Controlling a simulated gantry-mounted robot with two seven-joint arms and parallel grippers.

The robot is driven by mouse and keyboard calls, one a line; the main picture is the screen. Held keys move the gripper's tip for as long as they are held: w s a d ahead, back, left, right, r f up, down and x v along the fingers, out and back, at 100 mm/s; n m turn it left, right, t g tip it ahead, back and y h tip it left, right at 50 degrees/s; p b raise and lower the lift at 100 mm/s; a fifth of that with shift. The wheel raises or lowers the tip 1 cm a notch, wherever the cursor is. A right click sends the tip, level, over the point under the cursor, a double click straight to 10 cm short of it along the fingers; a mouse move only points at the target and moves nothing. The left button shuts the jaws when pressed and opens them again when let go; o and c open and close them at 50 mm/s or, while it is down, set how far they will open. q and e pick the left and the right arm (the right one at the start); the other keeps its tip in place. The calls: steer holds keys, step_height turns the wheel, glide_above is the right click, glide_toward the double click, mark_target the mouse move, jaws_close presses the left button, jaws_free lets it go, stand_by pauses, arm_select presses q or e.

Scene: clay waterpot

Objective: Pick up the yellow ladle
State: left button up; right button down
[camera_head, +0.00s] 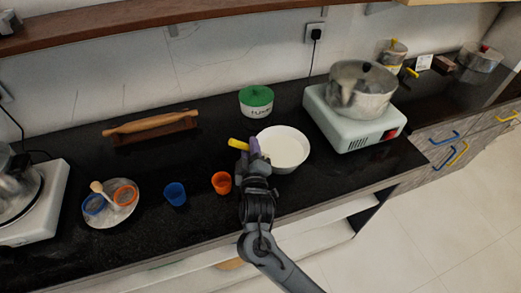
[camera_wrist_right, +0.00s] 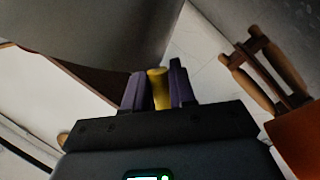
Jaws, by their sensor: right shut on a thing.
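My right gripper (camera_head: 255,150) is over the dark counter, at the left side of a white bowl (camera_head: 283,148). In the right wrist view its purple fingers (camera_wrist_right: 158,88) are shut on the yellow ladle (camera_wrist_right: 159,87), whose yellow part sits between them. In the head view the yellow ladle (camera_head: 238,144) sticks out to the left of the fingers. The rest of the ladle is hidden by the gripper or too small to make out. My left gripper is not in view.
Blue and orange cups (camera_head: 175,194) stand left of my right arm. A green-lidded pot (camera_head: 256,101) stands behind. A stove with a metal pot (camera_head: 361,90) is to the right. A plate (camera_head: 111,204), a rolling pin (camera_head: 150,123) and another stove (camera_head: 40,199) are at left.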

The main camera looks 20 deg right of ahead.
steer(key=shift+r+p, duration=0.5)
steer(key=shift+r, duration=0.4)
step_height(320, 180, up, 3)
steer(key=shift+f+p, duration=0.2)
steer(key=shift+p, duration=0.5)
steer(key=s+d+r+p, duration=0.3)
steer(key=d+r, duration=0.3)
steer(key=d, duration=0.5)
steer(key=shift+s+r+p, duration=0.3)
steer(key=shift+p, duration=0.05)
